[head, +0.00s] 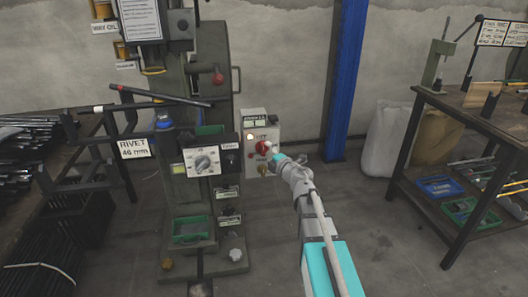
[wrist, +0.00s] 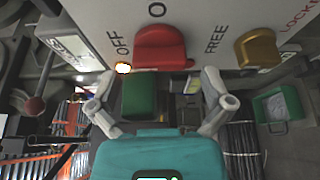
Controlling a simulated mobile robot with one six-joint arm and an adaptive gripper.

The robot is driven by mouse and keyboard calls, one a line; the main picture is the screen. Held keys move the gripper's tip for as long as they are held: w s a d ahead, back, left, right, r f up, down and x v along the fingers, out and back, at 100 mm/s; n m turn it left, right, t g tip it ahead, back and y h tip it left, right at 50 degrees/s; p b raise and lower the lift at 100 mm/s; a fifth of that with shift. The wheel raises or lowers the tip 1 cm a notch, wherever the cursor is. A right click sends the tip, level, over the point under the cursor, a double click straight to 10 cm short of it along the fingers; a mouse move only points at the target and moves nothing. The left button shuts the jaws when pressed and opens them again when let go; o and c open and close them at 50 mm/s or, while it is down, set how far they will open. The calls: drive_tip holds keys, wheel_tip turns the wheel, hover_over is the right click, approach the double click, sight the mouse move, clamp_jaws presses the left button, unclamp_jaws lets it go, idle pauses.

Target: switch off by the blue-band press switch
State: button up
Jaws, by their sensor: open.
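The switch box (head: 254,128) is a pale box beside the green press (head: 210,70), with a red rotary knob (head: 262,147) on its front. In the wrist view the red knob (wrist: 160,47) sits below a "O" mark, between the words OFF and FREE. My gripper (head: 274,156) is in front of the box, close to the knob. In the wrist view its two fingers (wrist: 156,82) are spread apart, with the knob just beyond the gap and nothing visibly gripped. A blue part (head: 163,120) shows on the press; I cannot tell whether it is its band.
A brass knob (wrist: 258,48) is beside the red one, and a small lamp glows (wrist: 123,68). A green block shape (wrist: 140,95) shows between the fingers. A dial panel (head: 203,162) stands left of the box. A blue post (head: 345,80) and a workbench (head: 455,100) are rightward.

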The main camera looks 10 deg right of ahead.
drive_tip(key=v, duration=0.9)
drive_tip(key=d+m+h, duration=0.7)
drive_tip(key=m+h, duration=0.4)
drive_tip(key=m, duration=0.2)
drive_tip(key=s+d+f+m+g+h, duration=0.2)
drive_tip(key=s+f+m+g, duration=0.1)
drive_tip(key=f+m+g, duration=0.4)
drive_tip(key=s+a+f+m+g+y, duration=0.3)
drive_tip(key=s+a+f+g+y, duration=0.3)
drive_tip(key=s+a+f+g, duration=0.65)
drive_tip(key=s+r+t+p, duration=0.3)
drive_tip(key=r+p, duration=3.4)
drive_tip(key=r, duration=0.1)
drive_tip(key=shift+a+r, duration=0.25)
drive_tip(key=shift+a, duration=0.15)
